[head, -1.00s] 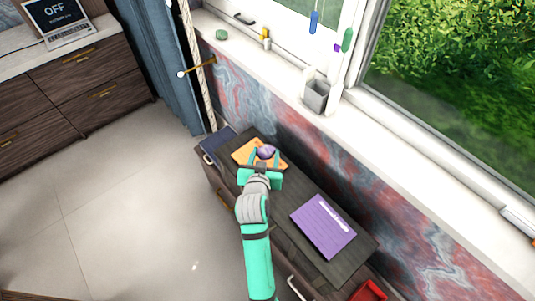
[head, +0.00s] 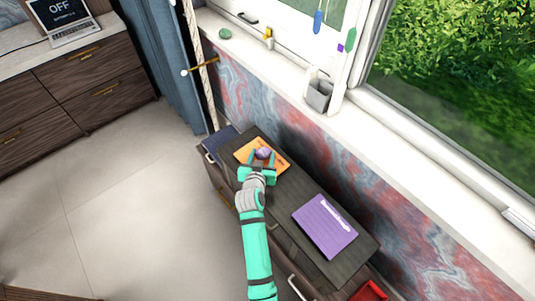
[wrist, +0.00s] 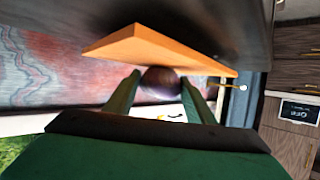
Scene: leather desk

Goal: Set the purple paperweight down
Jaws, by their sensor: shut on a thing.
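The purple paperweight (head: 263,153) is a small round ball held between the two teal fingers of my gripper (head: 263,158). My gripper is shut on it, over the orange pad (head: 243,148) at the far end of the dark desk top (head: 285,199). In the wrist view the paperweight (wrist: 160,83) looks dark and sits between the fingertips (wrist: 161,90), close against the orange pad (wrist: 140,48). I cannot tell whether it touches the pad.
A purple notebook (head: 320,232) with a white pen-like thing (head: 334,213) lies nearer on the desk top. A dark blue thing (head: 220,139) is at the far end. The window sill (head: 365,133) and marbled wall run along the right. Bare desk top lies between pad and notebook.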

